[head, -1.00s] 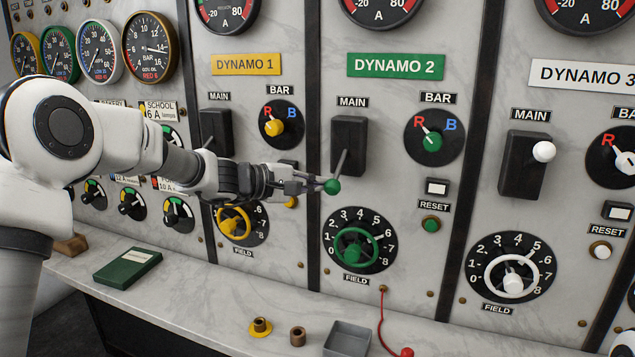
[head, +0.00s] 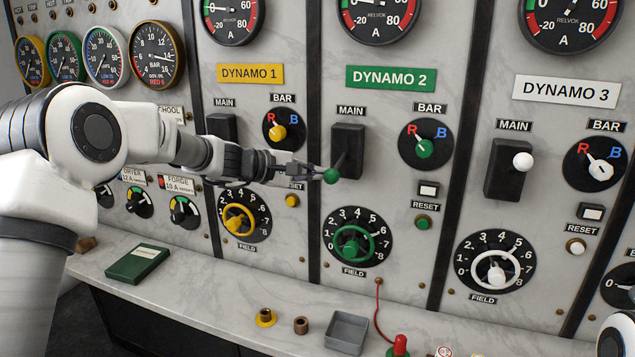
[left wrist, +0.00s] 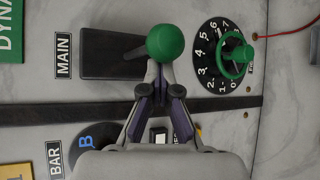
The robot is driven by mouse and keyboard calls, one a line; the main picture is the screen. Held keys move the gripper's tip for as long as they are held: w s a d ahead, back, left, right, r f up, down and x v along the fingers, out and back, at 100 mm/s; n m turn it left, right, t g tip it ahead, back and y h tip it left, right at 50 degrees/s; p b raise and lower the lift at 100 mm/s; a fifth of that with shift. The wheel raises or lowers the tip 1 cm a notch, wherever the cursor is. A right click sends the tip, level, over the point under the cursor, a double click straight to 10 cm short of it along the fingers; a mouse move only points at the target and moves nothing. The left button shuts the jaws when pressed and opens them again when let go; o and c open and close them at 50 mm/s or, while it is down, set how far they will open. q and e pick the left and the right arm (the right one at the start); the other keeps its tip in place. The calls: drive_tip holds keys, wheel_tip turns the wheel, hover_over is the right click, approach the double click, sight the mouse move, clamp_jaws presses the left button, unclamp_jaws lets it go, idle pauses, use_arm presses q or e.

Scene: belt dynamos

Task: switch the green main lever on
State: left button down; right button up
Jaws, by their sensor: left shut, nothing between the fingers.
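The green main lever of dynamo 2 has a round green knob (head: 331,175) on a thin dark arm, standing out from a black switch box (head: 348,150). The knob is level with the lower part of the box. My left gripper (head: 314,174) is shut and empty, its fingertips at the knob's left side. In the left wrist view the fingertips (left wrist: 160,75) meet just below the green knob (left wrist: 165,43), touching or nearly touching it. The knob hides part of the black box (left wrist: 110,53). My right gripper is not in view.
The green field wheel (head: 351,245) lies below the lever, and the dynamo 2 bar selector (head: 424,146) to its right. A white main lever (head: 523,161) is farther right. A green book (head: 137,263) and a grey tray (head: 347,332) lie on the ledge.

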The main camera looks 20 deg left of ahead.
sight(337, 164)
use_arm(q)
wheel_tip(337, 164, up, 3)
drive_tip(key=shift+w+d+r+n+g+p, duration=0.15)
drive_tip(key=shift+n+g+p, duration=0.15)
drive_tip(key=shift+g+p, duration=0.55)
drive_tip(key=shift+d+r+t+y+p, duration=0.1)
drive_tip(key=shift+r+t+y+p, duration=0.25)
drive_tip(key=shift+r, duration=0.3)
drive_tip(key=shift+w+r, duration=0.1)
drive_tip(key=shift+r+p, duration=0.5)
drive_tip(key=shift+r, duration=0.15)
